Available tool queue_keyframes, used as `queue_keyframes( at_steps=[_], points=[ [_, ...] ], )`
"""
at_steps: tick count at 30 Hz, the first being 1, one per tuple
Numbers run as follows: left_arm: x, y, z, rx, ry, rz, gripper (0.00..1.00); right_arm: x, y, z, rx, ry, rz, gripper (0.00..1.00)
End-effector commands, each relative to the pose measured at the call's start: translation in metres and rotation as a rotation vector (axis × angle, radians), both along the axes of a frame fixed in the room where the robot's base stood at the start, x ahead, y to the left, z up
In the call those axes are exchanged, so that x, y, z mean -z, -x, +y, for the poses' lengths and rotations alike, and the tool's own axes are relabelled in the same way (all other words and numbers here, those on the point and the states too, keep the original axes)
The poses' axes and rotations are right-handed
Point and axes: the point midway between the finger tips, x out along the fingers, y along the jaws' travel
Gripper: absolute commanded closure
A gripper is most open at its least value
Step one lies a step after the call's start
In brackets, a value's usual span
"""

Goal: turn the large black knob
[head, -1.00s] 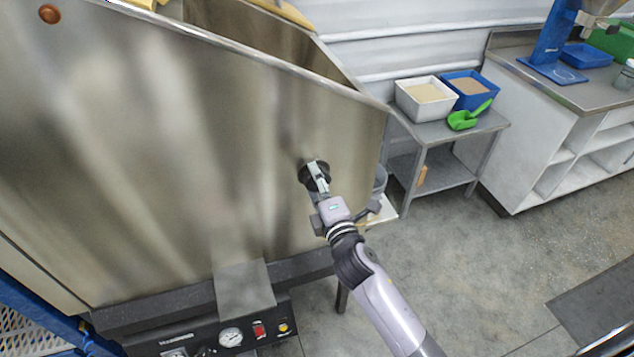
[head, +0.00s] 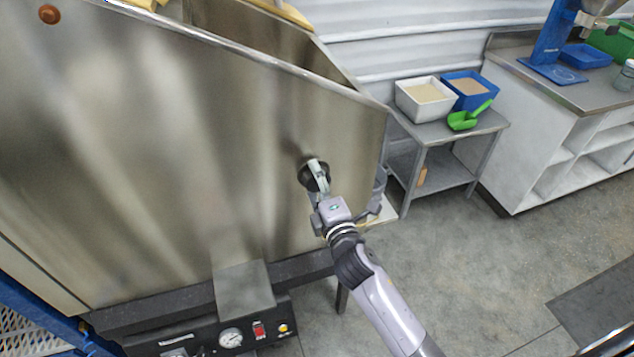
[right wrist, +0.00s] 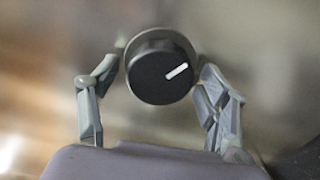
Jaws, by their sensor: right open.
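The large black knob (head: 309,178) sits on the front face of the metal hopper (head: 200,150), partly hidden by my gripper in the head view. In the right wrist view the round knob (right wrist: 158,72) faces me, with a white mark pointing up and to the right. My right gripper (head: 318,178) is open. In the right wrist view its fingers (right wrist: 157,85) stand on either side of the knob. The left finger is near the knob's left edge and the right finger near its right edge; I cannot tell if they touch. My left gripper is not in view.
A control panel with a gauge (head: 231,338) and a red switch (head: 259,330) is below the hopper. A side table (head: 425,133) carries a white bin (head: 425,101), a blue bin (head: 471,90) and a green scoop (head: 463,120). The floor right of my arm is clear.

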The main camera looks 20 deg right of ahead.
Motion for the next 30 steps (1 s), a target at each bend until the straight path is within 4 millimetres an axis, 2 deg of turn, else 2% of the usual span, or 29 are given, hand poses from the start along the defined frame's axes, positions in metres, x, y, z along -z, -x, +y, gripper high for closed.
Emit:
queue_keyframes(
  at_steps=[6, 10, 21, 25, 30],
  points=[
    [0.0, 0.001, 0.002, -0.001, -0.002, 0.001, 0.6, 0.0, 0.002, 0.0, 0.0, 0.0, 0.0, 0.3],
    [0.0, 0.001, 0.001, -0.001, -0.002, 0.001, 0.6, 0.0, 0.012, 0.0, 0.0, 0.0, 0.0, 0.3],
    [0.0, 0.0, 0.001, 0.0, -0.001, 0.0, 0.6, 0.001, 0.083, -0.003, 0.001, -0.002, 0.003, 0.3],
    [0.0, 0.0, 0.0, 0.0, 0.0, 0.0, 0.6, 0.001, 0.102, -0.004, 0.001, -0.001, 0.003, 0.3],
    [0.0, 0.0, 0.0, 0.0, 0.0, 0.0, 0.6, 0.0, 0.116, -0.004, 0.001, -0.001, 0.001, 0.3]
  ],
)
